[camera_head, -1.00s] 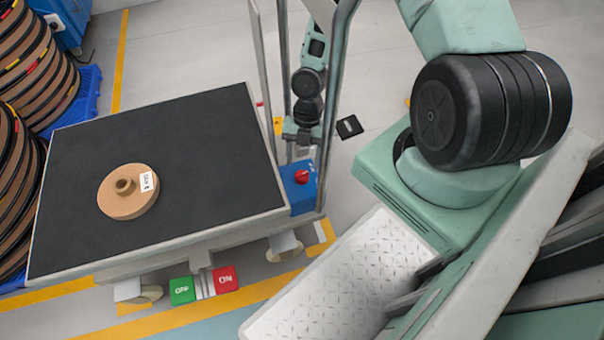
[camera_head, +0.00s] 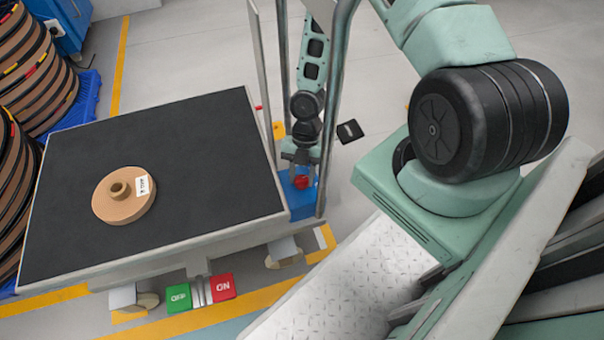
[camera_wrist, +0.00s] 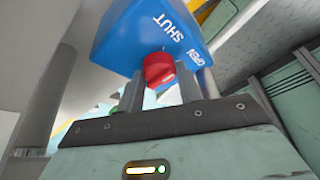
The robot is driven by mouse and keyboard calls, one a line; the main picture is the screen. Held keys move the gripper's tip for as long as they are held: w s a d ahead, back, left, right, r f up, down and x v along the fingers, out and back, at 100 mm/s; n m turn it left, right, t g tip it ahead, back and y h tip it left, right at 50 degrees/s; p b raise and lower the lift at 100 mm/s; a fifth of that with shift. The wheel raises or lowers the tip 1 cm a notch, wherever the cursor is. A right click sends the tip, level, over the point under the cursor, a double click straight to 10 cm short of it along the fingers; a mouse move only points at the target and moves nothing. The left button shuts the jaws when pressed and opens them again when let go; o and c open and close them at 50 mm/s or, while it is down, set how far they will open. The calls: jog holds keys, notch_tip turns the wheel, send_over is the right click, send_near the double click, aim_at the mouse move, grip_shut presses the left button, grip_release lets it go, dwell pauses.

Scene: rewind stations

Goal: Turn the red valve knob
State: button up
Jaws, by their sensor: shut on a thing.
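The red valve knob (camera_head: 301,182) is on a blue box (camera_head: 303,206) at the right corner of the table. The blue box (camera_wrist: 150,28) carries the white words SHUT and OPEN beside the knob. The knob's exact turn angle is hard to tell.
A black-topped table (camera_head: 215,130) with a cardboard spool (camera_head: 125,210) stands to the left. Upright metal posts (camera_head: 335,105) rise close to my gripper. Green and red floor-level switches (camera_head: 222,287) sit below the table. Stacked reels (camera_head: 40,75) stand at the far left.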

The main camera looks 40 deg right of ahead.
jog(key=shift+r, duration=0.1)
jog(key=m+p, duration=0.2)
jog(key=shift+s+r+m+t+y, duration=0.1)
jog(key=shift+m+t+y, duration=0.2)
jog(key=shift+t, duration=0.1)
jog(key=shift+s+d+m+t+p, duration=0.1)
jog(key=shift+m+t+p, duration=0.45)
jog(key=shift+m, duration=0.55)
jog(key=shift+m+t+p, duration=0.35)
jog(key=shift+m+p, duration=0.25)
jog(key=shift+m, duration=0.5)
jog(key=o, duration=1)
